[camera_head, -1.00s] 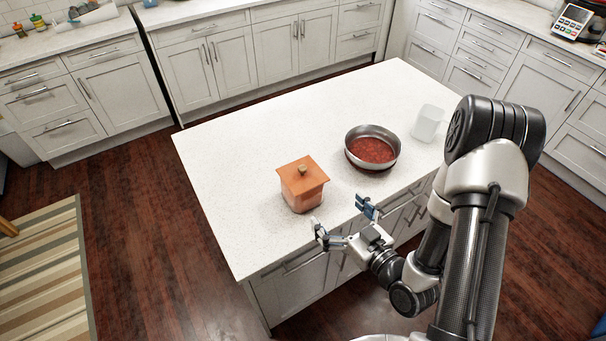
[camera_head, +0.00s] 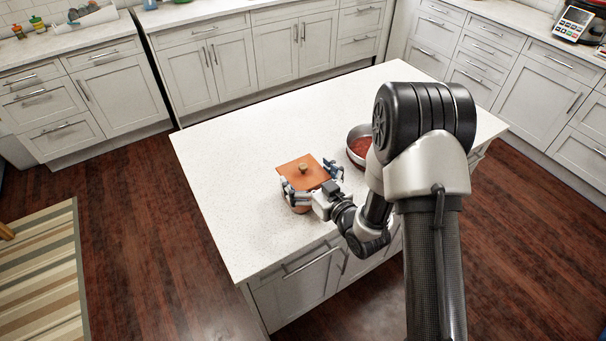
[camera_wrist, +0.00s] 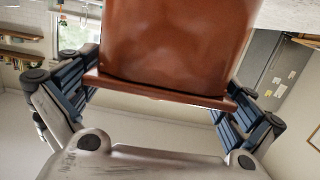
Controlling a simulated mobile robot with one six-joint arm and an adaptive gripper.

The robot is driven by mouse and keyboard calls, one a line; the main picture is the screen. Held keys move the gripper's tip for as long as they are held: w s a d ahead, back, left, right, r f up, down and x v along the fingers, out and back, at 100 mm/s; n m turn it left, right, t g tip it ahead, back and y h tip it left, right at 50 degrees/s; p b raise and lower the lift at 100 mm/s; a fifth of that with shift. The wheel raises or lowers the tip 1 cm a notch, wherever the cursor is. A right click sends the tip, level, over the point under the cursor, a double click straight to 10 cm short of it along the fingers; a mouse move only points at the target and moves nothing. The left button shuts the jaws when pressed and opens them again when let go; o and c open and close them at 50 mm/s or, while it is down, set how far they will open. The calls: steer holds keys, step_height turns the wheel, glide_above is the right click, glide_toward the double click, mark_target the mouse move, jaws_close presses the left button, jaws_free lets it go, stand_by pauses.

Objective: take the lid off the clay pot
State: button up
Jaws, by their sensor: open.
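The clay pot (camera_head: 299,208) stands upright on the white island counter, with its square orange-brown lid (camera_head: 299,173) on top and a small knob (camera_head: 303,167) in the lid's middle. My gripper (camera_head: 311,178) is open, with one finger on each side of the lid. In the wrist view, which looks inverted, the pot body (camera_wrist: 175,40) fills the upper middle and the lid edge (camera_wrist: 160,91) runs between my open fingers. I cannot tell whether either finger touches the lid. Most of the pot body is hidden by my gripper in the head view.
The counter (camera_head: 230,170) is bare to the left of the pot. Wooden floor surrounds the island.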

mark_target(303, 166)
steer(key=shift+x, duration=0.75)
steer(key=shift+f, duration=0.1)
steer(key=shift+c, duration=0.4)
steer(key=c, duration=0.6)
steer(key=shift+c, duration=0.2)
step_height(303, 166, up, 20)
steer(key=p, duration=0.5)
steer(key=d+f+m+t+h+b, duration=0.2)
steer(key=d+m+h, duration=0.4)
steer(key=d, duration=1)
steer(key=f+h+b, duration=0.1)
steer(key=h+b, duration=0.1)
steer(key=h, duration=0.1)
steer(key=shift+d+f+m+t, duration=0.35)
steer(key=shift+m+t, duration=0.05)
